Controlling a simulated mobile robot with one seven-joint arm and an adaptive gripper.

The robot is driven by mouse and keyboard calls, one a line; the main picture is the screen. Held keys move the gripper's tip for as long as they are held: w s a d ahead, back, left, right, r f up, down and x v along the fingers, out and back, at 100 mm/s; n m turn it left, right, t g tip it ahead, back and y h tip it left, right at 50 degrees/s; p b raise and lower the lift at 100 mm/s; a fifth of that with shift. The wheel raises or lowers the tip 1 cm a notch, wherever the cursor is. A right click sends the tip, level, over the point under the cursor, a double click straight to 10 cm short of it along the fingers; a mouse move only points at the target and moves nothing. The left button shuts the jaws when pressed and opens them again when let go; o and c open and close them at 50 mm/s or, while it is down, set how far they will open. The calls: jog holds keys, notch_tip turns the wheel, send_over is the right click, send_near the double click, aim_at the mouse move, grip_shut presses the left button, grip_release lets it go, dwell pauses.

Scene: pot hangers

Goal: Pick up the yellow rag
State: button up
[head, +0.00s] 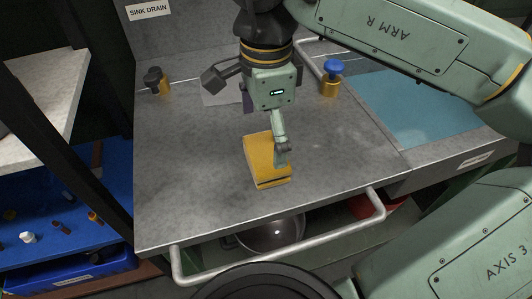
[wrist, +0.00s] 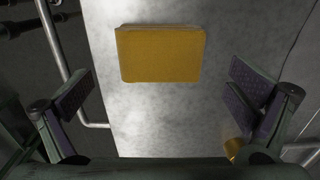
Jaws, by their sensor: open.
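The yellow rag (head: 262,160) is a folded block lying on the grey metal counter near its front edge in the head view. In the wrist view the rag (wrist: 160,54) lies beyond the fingertips, roughly centred between the two fingers. My gripper (head: 280,146) hangs over the counter, with one finger covering part of the rag's right side in the head view. In the wrist view my gripper (wrist: 164,95) has its fingers wide apart with nothing between them. The other finger is mostly hidden in the head view.
A blue-topped brass valve (head: 331,78) and a dark-topped one (head: 156,80) stand at the back of the counter (head: 190,170). A rail (head: 290,262) runs along the front, above a metal bowl (head: 272,236). A blue basin surface (head: 425,108) lies right.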

aim_at(266, 151)
jog(key=shift+f+p, duration=0.75)
jog(key=shift+f, duration=2.05)
jog(key=shift+c, duration=0.2)
jog(key=c, duration=1)
jog(key=shift+c, duration=0.2)
notch_tip(266, 151, up, 10)
jog(key=shift+r+b, duration=0.1)
jog(key=shift+b, duration=0.6)
jog(key=o, duration=0.6)
jog(key=c, duration=0.5)
